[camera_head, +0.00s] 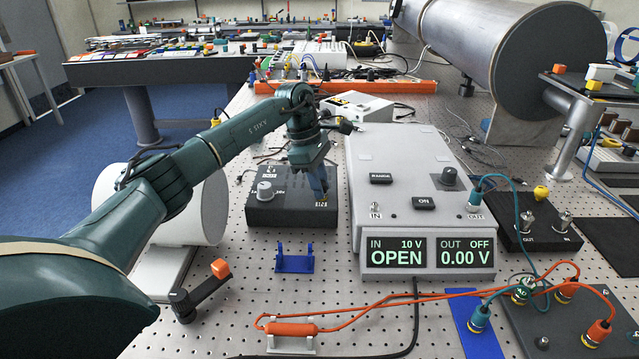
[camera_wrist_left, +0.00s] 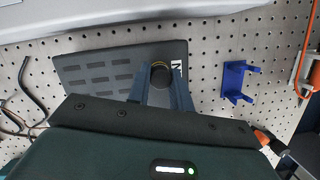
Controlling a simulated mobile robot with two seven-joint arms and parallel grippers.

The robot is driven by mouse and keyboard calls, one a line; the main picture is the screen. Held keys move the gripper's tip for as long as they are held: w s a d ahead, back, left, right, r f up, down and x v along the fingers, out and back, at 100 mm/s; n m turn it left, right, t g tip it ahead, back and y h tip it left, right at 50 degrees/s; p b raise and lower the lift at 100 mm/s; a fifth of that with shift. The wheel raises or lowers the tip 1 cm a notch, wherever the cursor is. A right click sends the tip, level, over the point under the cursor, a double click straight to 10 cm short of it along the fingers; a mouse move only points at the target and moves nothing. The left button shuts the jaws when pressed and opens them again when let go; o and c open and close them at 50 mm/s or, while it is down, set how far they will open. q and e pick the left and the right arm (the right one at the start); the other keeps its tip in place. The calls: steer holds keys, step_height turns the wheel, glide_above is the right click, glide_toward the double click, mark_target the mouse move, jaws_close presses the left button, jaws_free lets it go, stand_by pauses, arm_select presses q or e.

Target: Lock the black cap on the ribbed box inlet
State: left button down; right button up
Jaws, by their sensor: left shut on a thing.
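My left gripper (camera_head: 321,190) points down at the right front part of the dark ribbed box (camera_head: 283,211). In the left wrist view its two blue-grey fingers (camera_wrist_left: 160,82) are shut on the round black cap (camera_wrist_left: 160,75). A thin yellow-gold ring shows at the cap's edge there. The cap is over the label end of the ribbed box (camera_wrist_left: 75,68), whose top shows rows of raised ribs. The inlet is hidden beneath the cap and fingers, so I cannot tell whether the cap is seated or turned to lock. My right gripper is not in view.
A grey meter box (camera_head: 405,225) reading OPEN and 0.00 V stands close on the right. A blue bracket (camera_head: 294,262) is in front of the ribbed box. A white cylinder (camera_head: 215,208) stands left. An orange probe (camera_head: 291,329) with leads lies at the front.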

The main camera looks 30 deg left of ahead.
arm_select(q)
steer(key=shift+f+m+g, duration=0.1)
steer(key=shift+m+g, duration=0.2)
steer(key=shift+m, duration=0.5)
steer(key=shift+m, duration=0.5)
steer(key=c, duration=1.7)
jaws_free()
steer(key=shift+m, duration=0.5)
steer(key=o, duration=0.5)
steer(key=shift+o, duration=0.2)
steer(key=shift+w, duration=0.1)
steer(key=b+v, duration=0.1)
steer(key=v, duration=1.2)
steer(key=shift+w, duration=0.2)
